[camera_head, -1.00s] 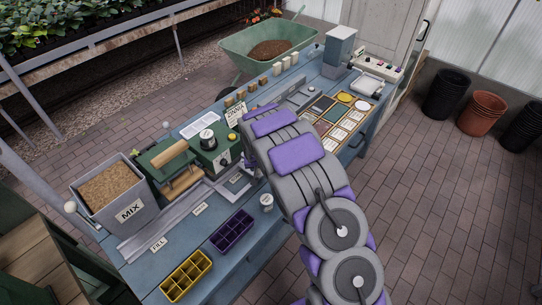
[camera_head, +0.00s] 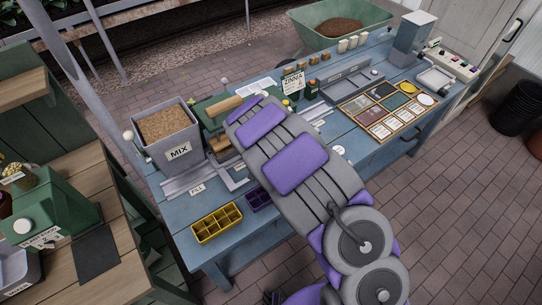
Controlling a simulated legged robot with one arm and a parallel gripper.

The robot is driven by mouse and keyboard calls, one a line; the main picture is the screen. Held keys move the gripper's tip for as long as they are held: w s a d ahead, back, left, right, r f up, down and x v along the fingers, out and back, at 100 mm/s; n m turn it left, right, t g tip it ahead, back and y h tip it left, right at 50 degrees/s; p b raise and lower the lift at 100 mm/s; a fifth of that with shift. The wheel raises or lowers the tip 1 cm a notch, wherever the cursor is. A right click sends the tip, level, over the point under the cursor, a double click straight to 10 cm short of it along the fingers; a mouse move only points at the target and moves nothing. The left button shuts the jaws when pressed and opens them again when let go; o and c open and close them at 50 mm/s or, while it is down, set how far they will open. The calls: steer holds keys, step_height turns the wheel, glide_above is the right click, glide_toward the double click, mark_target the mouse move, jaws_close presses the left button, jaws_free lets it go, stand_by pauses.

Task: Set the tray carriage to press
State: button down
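A grey metal track (camera_head: 184,182) lies on the blue bench in front of the grey MIX bin (camera_head: 166,125). A white FILL label (camera_head: 197,189) sits along its front. The track's right part runs behind my arm, so I cannot tell where the tray carriage stands on it. The PRESS label cannot be read. A green machine with a wooden roller (camera_head: 223,106) stands behind the track, partly covered by my arm. A yellow cell tray (camera_head: 216,222) and a purple cell tray (camera_head: 258,199) lie on the front of the bench, the purple one partly covered. My gripper is hidden behind my arm.
Seed packets and cards (camera_head: 385,110) lie on a board at the bench's right. A green wheelbarrow (camera_head: 338,25) stands behind the bench. A wooden side bench (camera_head: 70,220) with a green box (camera_head: 50,215) stands at left.

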stand_by(0.3)
steer(key=c, duration=0.8)
jaws_free()
steer(key=shift+a, duration=0.1)
steer(key=shift+o, duration=0.2)
steer(key=shift+r, duration=0.1)
steer(key=p+v, duration=0.2)
steer(key=v, duration=1.5)
steer(key=s+d+r+g, duration=0.2)
steer(key=s+d+r, duration=0.3)
steer(key=s+d, duration=0.3)
steer(key=s+d+r+g, duration=0.1)
steer(key=s+d+r, duration=0.5)
steer(key=d, duration=0.3)
steer(key=s+d+r+g, duration=0.1)
steer(key=s+d, duration=0.1)
steer(key=s, duration=0.8)
steer(key=s+d+r+n+g, duration=0.1)
steer(key=s+d+r+g, duration=0.1)
steer(key=s, duration=0.9)
steer(key=shift+d, duration=0.8)
